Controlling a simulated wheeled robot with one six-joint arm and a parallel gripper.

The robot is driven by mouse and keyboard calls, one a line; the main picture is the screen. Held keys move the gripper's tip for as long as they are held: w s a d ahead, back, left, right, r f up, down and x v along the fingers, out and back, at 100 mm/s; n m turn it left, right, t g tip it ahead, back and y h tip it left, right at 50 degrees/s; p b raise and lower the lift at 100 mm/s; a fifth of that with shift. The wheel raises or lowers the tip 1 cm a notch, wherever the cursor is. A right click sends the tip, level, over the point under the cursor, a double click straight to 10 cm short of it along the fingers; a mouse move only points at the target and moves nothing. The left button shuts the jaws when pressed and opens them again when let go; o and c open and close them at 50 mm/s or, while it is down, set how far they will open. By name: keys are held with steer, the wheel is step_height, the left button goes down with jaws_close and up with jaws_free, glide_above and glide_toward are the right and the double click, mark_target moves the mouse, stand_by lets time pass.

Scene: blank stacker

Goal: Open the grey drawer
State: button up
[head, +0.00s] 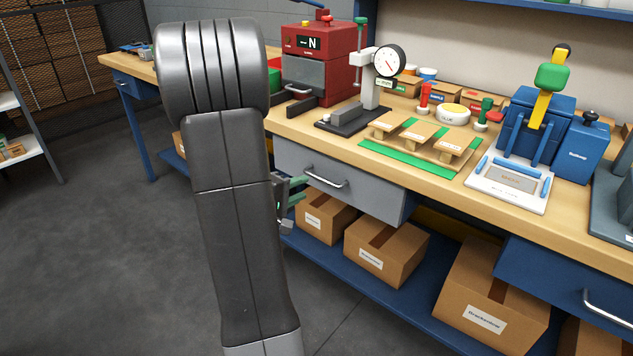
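The grey drawer (350,188) hangs under the front edge of the wooden workbench, near the middle of the head view. Its front looks closed or nearly flush with the bench. A curved metal handle (327,179) sits on its front. My gripper (298,190) is just left of the handle, at about its height, with greenish fingers pointing right. I cannot tell whether the fingers are apart or touch the handle.
Cardboard boxes (385,250) stand on the blue lower shelf (350,285) below the drawer. A blue drawer (560,283) with a metal handle is at the right. A red machine (322,62) and a dial gauge stand (375,85) are on the bench top. The floor at left is clear.

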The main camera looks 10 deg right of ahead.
mark_target(321, 180)
steer(key=x, duration=0.7)
steer(key=shift+w+d, duration=0.15)
steer(key=shift+d, duration=0.2)
jaws_close()
